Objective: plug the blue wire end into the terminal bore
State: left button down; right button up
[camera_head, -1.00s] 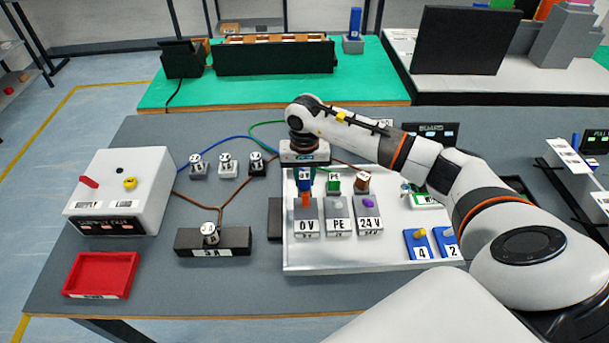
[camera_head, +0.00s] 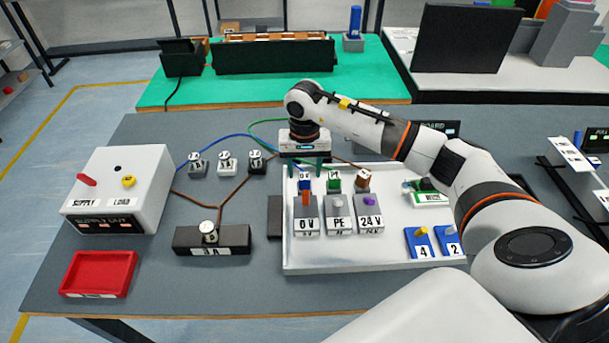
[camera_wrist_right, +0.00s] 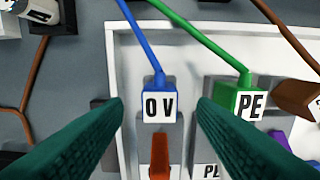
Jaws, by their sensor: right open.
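The blue wire end (camera_head: 305,183), a blue block with a white "0 V" label, stands at the back of the grey 0 V terminal (camera_head: 307,222). It also shows in the right wrist view (camera_wrist_right: 160,104), with its blue wire running up and away. The terminal has an orange lever (camera_wrist_right: 159,157). The bore is hidden, so I cannot tell how deep the end sits. My right gripper (camera_head: 305,168) is open above the blue end. Its dark green fingers lie on either side of the end, apart from it, in the wrist view. My left gripper is out of view.
Beside it, a green PE end (camera_head: 333,183) and a brown end (camera_head: 362,180) stand at the PE (camera_head: 339,222) and 24 V (camera_head: 369,222) terminals. All are in a white tray (camera_head: 330,263). A supply box (camera_head: 125,190) and red bin (camera_head: 98,272) are left.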

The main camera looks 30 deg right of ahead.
aim_at(305, 176)
notch_tip(305, 176, up, 9)
jog(key=shift+b, duration=0.4)
dwell(0.4)
